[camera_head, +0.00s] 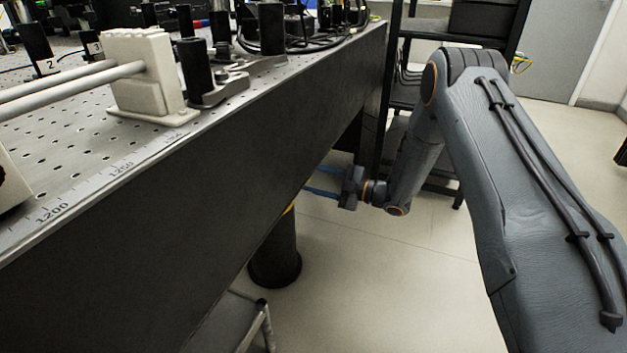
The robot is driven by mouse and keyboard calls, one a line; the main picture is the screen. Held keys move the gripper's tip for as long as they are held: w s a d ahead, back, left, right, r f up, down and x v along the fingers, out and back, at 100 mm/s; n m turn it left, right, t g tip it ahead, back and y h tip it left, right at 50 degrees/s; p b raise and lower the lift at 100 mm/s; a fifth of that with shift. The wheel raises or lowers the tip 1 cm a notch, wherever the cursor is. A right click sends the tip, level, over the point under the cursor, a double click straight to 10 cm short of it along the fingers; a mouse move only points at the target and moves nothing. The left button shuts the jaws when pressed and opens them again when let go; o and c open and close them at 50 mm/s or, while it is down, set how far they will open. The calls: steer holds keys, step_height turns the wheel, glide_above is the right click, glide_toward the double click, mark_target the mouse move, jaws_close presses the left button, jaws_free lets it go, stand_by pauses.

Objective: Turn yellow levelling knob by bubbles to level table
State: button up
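A small patch of yellow, likely the yellow levelling knob (290,208), shows at the top of the black table leg (275,255). The dark lower edge of the table hides most of it. My gripper (315,181) is at the table's lower edge, above and to the right of the yellow patch. Its two bluish fingers point left and stand apart with nothing seen between them. The fingertips are partly cut off by the table side, so I cannot tell whether they touch anything. No bubble levels can be made out. The perforated optical table (75,150) fills the left.
A white block (140,75) holding pale rods, black posts (195,70) and cables (300,42) stand on the table. A black shelf rack (430,30) is behind my arm. A low grey stool or cart (225,325) is under the table. The floor right of the leg is clear.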

steer(key=c, duration=1)
steer(key=shift+c, duration=0.2)
steer(key=shift+m, duration=0.3)
steer(key=m+p, duration=0.1)
steer(key=m, duration=0.2)
steer(key=shift+m+p, duration=0.5)
steer(key=shift+m, duration=1.6)
steer(key=shift+d, duration=0.1)
